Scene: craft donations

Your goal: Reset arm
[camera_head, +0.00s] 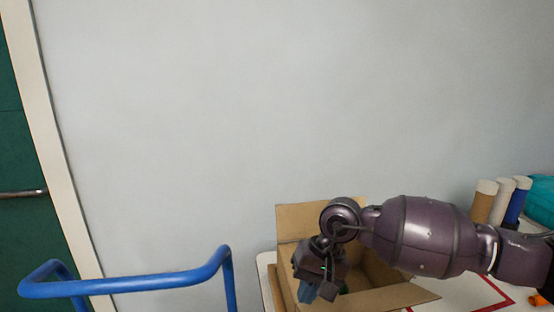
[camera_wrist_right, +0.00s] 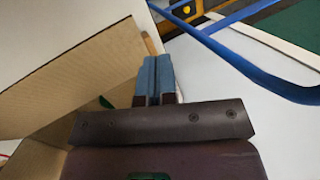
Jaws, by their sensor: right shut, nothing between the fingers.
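My right arm reaches in from the right in the head view. My right gripper (camera_head: 318,287) hangs over the left part of an open cardboard box (camera_head: 297,222), pointing down. In the right wrist view its two blue fingers (camera_wrist_right: 155,78) are pressed together with nothing between them. The cardboard box wall (camera_wrist_right: 80,75) shows on the left of that view, beside the fingers. My left gripper is not in either view. The bottom of the box is mostly hidden behind my arm; a bit of green shows inside.
The box stands on a white table (camera_head: 447,294). Several tubes (camera_head: 484,202) and a teal item (camera_head: 541,200) are at the right. A blue rail (camera_head: 130,285) stands left of the table. A green door (camera_head: 25,150) and a bare wall (camera_head: 250,100) are behind.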

